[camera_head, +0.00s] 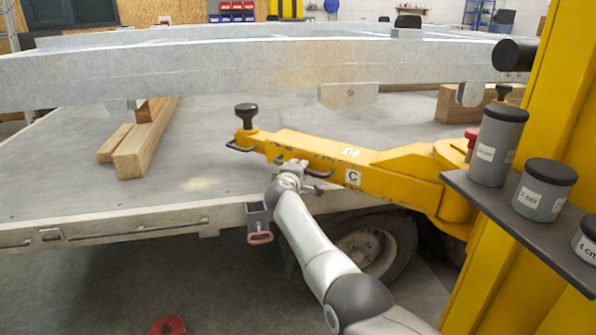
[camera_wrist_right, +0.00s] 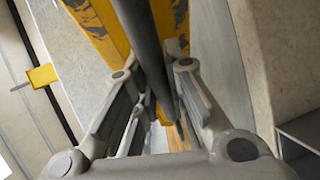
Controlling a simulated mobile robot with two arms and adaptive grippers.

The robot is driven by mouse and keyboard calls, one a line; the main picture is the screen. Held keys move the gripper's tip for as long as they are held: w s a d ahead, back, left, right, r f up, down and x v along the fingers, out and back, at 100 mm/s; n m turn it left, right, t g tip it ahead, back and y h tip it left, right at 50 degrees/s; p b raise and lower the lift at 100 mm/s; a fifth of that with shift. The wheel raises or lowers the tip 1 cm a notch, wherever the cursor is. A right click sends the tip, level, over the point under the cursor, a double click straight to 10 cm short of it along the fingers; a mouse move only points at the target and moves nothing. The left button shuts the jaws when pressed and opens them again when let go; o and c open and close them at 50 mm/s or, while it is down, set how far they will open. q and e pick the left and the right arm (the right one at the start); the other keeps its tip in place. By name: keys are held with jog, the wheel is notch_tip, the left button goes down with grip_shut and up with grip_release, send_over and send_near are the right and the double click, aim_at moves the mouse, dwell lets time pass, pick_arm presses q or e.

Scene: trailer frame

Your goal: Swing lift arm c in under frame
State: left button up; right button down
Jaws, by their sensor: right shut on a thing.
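Lift arm C (camera_head: 385,184) is yellow, carries a "C" label and reaches left from the yellow post (camera_head: 530,170). Its outer end bears a black round pad (camera_head: 246,110). In the head view the pad shows just below the grey frame beam (camera_head: 200,75), on the near side of it. My right gripper (camera_head: 298,168) is at the near side of the arm, about mid-length, shut on its dark handle bar (camera_head: 320,173). In the right wrist view the fingers (camera_wrist_right: 158,72) close around the dark bar (camera_wrist_right: 142,30), beside worn yellow metal (camera_wrist_right: 100,25). My left gripper is out of view.
The flat grey bed (camera_head: 70,180) lies below the frame, with wooden blocks (camera_head: 148,145) on it. A wheel (camera_head: 370,245) is under its edge. A shelf on the post holds grey labelled cylinders (camera_head: 498,145). A red ring (camera_head: 168,326) lies on the floor.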

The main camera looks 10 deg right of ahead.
dwell(0.4)
jog(key=c, duration=1.7)
grip_release()
jog(key=shift+v, duration=3.75)
jog(key=shift+f, duration=0.15)
